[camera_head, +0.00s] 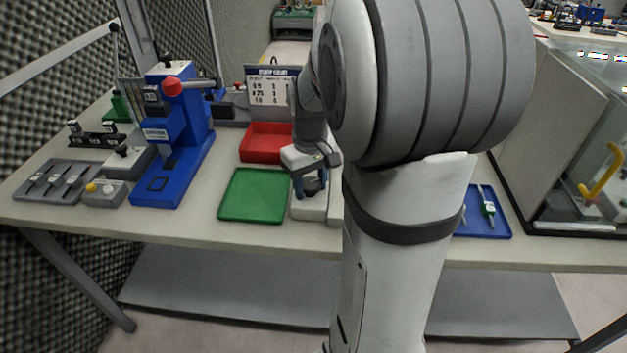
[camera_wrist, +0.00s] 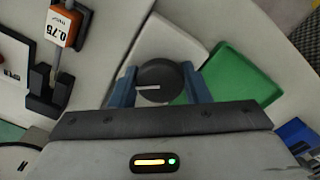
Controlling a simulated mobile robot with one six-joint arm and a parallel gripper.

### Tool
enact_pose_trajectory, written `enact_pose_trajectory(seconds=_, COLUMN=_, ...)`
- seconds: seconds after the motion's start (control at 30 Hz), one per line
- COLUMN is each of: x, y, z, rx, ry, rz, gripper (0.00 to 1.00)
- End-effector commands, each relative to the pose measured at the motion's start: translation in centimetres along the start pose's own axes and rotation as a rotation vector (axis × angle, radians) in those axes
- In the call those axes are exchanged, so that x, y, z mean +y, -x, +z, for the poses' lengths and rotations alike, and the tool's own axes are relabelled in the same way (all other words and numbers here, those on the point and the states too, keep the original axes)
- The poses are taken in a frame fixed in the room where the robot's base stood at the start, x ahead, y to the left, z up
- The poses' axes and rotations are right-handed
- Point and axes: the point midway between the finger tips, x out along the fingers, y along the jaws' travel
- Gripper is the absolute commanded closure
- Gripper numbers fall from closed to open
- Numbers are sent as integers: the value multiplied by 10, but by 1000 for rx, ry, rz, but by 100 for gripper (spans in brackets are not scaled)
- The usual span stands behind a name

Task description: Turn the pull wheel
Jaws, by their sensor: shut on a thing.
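The pull wheel (camera_wrist: 160,76) is a dark round knob with a white line on its face, on a white block (camera_wrist: 178,42). In the wrist view it sits between the two blue fingers of my gripper (camera_wrist: 160,90), which is shut on it. In the head view my gripper (camera_head: 311,188) points down over the white block (camera_head: 309,208). There the wheel is a dark patch between the fingers, mostly hidden. In the wrist view the white line lies nearly level.
A green tray (camera_head: 254,195) lies just left of the block, with a red tray (camera_head: 267,143) behind it. A blue press (camera_head: 172,140) stands further left. A blue tray (camera_head: 486,228) and a clear-walled case (camera_head: 578,190) are at the right. My arm hides the table's middle.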

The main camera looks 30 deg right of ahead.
Motion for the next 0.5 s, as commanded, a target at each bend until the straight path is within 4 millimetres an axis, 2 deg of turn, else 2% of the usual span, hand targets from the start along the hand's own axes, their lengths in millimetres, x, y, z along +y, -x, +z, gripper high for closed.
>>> enact_pose_trajectory(seconds=0.5, x=1, y=2, z=-1, rx=4, ry=-469, rz=1, gripper=80)
